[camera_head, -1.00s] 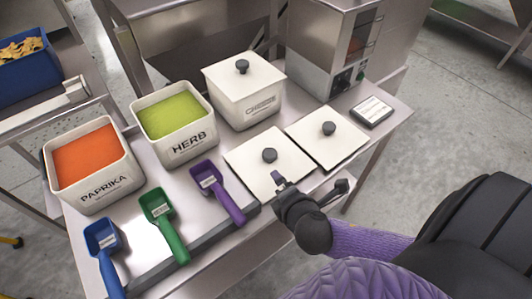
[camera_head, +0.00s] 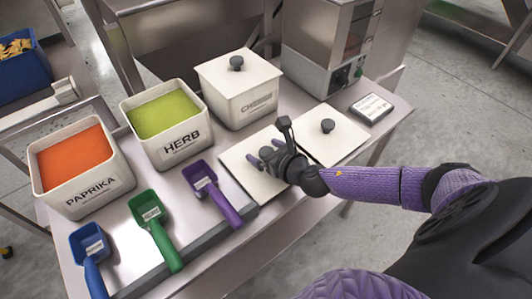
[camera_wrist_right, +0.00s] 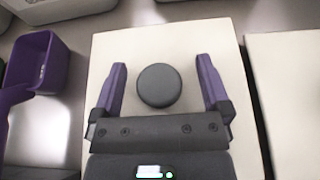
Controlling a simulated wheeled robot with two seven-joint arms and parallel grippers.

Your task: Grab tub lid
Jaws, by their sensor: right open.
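A square cream tub lid (camera_head: 243,178) with a dark round knob lies flat on the steel table, in front of the herb tub and the lidded tub. In the right wrist view the lid (camera_wrist_right: 165,52) fills the middle, and its knob (camera_wrist_right: 159,85) sits between the purple fingers. My right gripper (camera_head: 262,157) is open over this lid, a finger on each side of the knob, apart from it. A second cream lid (camera_head: 335,143) with a dark knob (camera_head: 327,125) lies to the right. My left gripper is not in view.
An open paprika tub (camera_head: 85,190) and an open herb tub (camera_head: 170,146) stand at left. A lidded cream tub (camera_head: 243,105) stands behind. Blue (camera_head: 91,250), green (camera_head: 153,225) and purple (camera_head: 210,190) scoops lie in front. A small labelled box (camera_head: 371,108) lies at right.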

